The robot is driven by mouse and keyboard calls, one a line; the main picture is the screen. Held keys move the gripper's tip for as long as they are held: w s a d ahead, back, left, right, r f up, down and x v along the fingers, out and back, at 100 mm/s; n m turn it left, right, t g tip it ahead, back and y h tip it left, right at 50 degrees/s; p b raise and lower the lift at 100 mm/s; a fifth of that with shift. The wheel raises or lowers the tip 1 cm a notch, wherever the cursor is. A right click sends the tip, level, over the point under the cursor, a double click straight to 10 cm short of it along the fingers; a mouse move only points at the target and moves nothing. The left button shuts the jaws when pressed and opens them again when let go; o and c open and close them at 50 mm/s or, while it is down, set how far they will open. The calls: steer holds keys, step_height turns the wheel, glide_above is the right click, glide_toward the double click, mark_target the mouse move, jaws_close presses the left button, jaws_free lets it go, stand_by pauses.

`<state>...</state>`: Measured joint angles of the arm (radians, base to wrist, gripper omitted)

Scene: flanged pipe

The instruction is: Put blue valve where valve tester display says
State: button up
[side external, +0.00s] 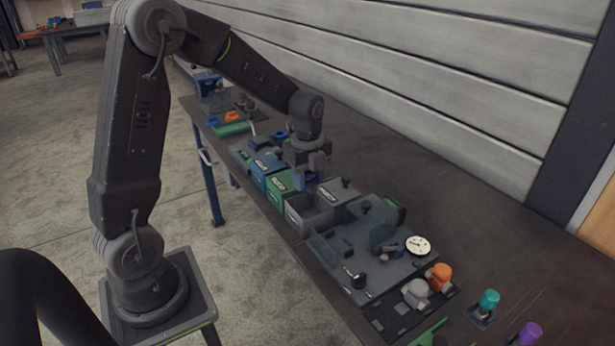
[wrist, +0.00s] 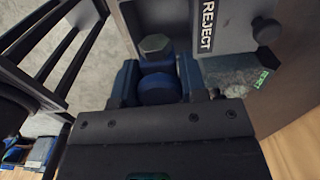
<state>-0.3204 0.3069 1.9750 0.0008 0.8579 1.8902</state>
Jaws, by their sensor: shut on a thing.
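My gripper (side external: 306,168) is shut on the blue valve (side external: 307,182) and holds it above the row of bins, close over the near grey bin (side external: 308,216). In the wrist view the blue valve (wrist: 160,88), with a grey hex end, sits between the two fingers. A grey bin wall labelled REJECT (wrist: 222,22) is just beyond it. The side view also shows a blue bin (side external: 268,168), a green bin (side external: 284,188) and a second grey bin (side external: 341,190). A small green-lit panel (wrist: 261,79) shows in the wrist view; its text is unreadable, and I cannot tell whether it is the tester display.
A grey fixture with a round white gauge (side external: 418,245) stands right of the bins. An orange-topped valve (side external: 440,276), a teal one (side external: 488,301) and a purple one (side external: 530,333) stand farther right. The bench behind the bins, towards the wall, is clear.

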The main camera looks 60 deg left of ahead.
mark_target(308, 191)
steer(key=shift+f, duration=2)
steer(key=shift+f, duration=2.85)
steer(key=o, duration=1.1)
steer(key=shift+c, duration=0.7)
steer(key=shift+o, duration=0.4)
steer(key=shift+s+f, duration=0.1)
steer(key=shift+c, duration=0.2)
